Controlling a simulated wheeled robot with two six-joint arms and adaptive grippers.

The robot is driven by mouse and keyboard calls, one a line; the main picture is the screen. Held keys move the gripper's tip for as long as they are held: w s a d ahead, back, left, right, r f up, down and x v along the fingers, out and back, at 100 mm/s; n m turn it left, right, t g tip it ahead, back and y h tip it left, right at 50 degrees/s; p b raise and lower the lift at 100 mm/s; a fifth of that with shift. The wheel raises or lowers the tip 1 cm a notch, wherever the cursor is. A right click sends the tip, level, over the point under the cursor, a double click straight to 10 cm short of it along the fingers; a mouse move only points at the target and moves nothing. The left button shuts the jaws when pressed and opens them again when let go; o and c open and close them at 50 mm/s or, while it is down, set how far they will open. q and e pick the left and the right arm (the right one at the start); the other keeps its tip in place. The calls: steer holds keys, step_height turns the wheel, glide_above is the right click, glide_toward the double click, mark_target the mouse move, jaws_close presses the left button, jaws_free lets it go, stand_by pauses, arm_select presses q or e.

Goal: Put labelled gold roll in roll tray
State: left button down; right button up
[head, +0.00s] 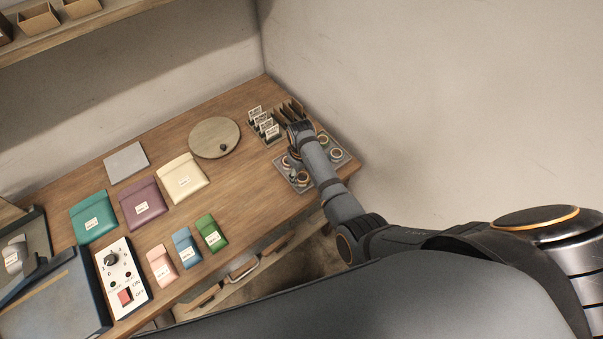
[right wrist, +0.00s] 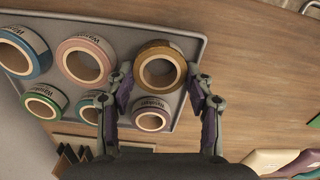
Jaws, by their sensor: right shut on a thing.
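The gold roll (right wrist: 160,66) shows in the right wrist view, standing out larger than the rolls around it. My right gripper (right wrist: 160,82) is shut on it, one finger on each side. The roll is over the right end of the grey roll tray (right wrist: 120,30); I cannot tell whether it touches the tray floor. Its label is not readable from here. In the head view the tray (head: 346,157) is at the table's right corner, partly covered by my right arm. My left gripper is not in view.
The tray also holds a blue roll (right wrist: 22,52), a pink roll (right wrist: 84,62), a green roll (right wrist: 42,104) and others. A card rack (head: 264,124) stands behind the tray. A round board (head: 214,137) and coloured pouches (head: 183,178) lie to the left.

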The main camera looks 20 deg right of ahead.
steer(key=o, duration=0.7)
steer(key=shift+f, duration=0.2)
steer(key=shift+w, duration=0.1)
